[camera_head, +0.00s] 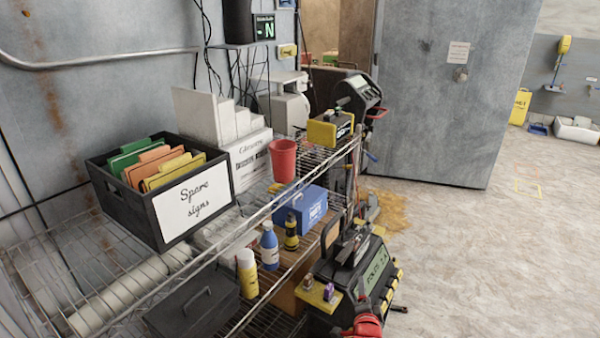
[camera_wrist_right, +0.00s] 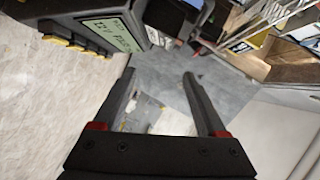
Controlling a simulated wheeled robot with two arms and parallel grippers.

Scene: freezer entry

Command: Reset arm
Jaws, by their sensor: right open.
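My right gripper (camera_wrist_right: 158,76) shows in the right wrist view with its two dark fingers spread apart. A dark device with a green display (camera_wrist_right: 112,34) is at the upper left of that view, apart from the fingers. The head view shows a similar device with a display (camera_head: 376,266) beside the shelf. A red and black piece (camera_head: 366,326) shows at the bottom edge there; I cannot tell what it is. My left gripper is in neither view.
A wire shelf (camera_head: 128,312) fills the left of the head view. It bears a black "Spare signs" box (camera_head: 150,226), a red cup (camera_head: 283,160), a blue box (camera_head: 300,209) and several bottles. A large grey door (camera_head: 440,100) stands behind. The floor (camera_head: 490,260) at right is mostly clear.

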